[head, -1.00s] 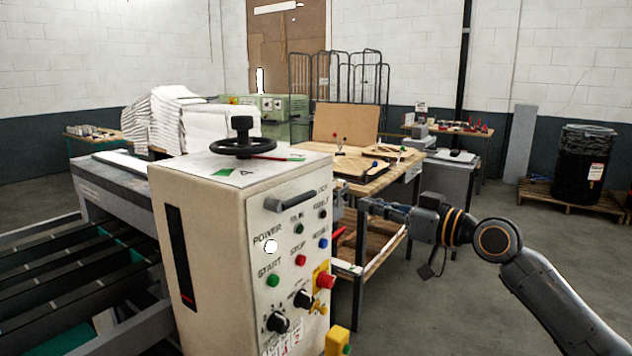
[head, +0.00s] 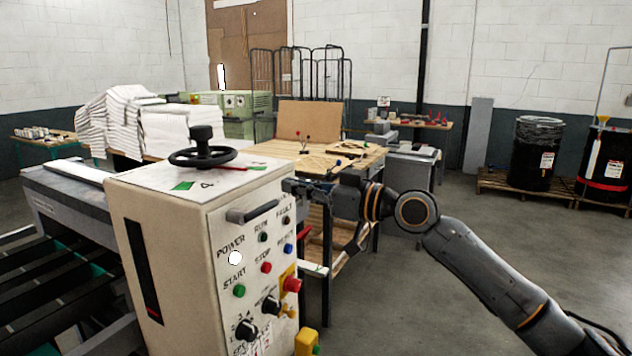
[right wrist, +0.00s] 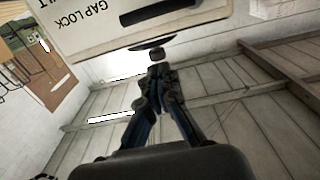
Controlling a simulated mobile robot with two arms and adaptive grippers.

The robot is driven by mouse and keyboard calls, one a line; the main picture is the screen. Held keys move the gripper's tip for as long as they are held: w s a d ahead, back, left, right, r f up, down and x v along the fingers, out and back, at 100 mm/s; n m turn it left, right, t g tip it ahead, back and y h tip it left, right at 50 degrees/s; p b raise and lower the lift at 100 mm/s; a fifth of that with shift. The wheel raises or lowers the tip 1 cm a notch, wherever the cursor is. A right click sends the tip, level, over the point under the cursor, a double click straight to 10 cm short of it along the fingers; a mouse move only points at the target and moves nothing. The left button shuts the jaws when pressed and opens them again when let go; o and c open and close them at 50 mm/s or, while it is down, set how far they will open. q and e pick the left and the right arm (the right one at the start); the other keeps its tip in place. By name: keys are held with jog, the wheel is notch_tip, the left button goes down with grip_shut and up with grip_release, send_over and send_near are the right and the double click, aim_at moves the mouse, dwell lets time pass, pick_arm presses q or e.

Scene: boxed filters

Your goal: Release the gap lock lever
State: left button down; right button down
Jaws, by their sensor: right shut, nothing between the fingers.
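The gap lock lever, a dark bar handle (head: 252,212), lies along the top of the white control cabinet's front panel (head: 212,277) in the head view. My left gripper is not in view.
A black handwheel (head: 203,156) stands on the cabinet top. Buttons, knobs and a red emergency stop (head: 291,284) sit lower on the panel. A wooden table (head: 362,163) stands behind my right arm. Floor to the right is open before the black bins (head: 535,155).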

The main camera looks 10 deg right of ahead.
aim_at(277, 201)
jog(key=w+a+f+p, duration=0.2)
jog(key=a+f, duration=0.1)
jog(key=shift+w+a+f, duration=0.2)
jog(key=shift+w+f, duration=0.1)
jog(key=shift+f, duration=0.15)
jog(key=shift+a, duration=0.1)
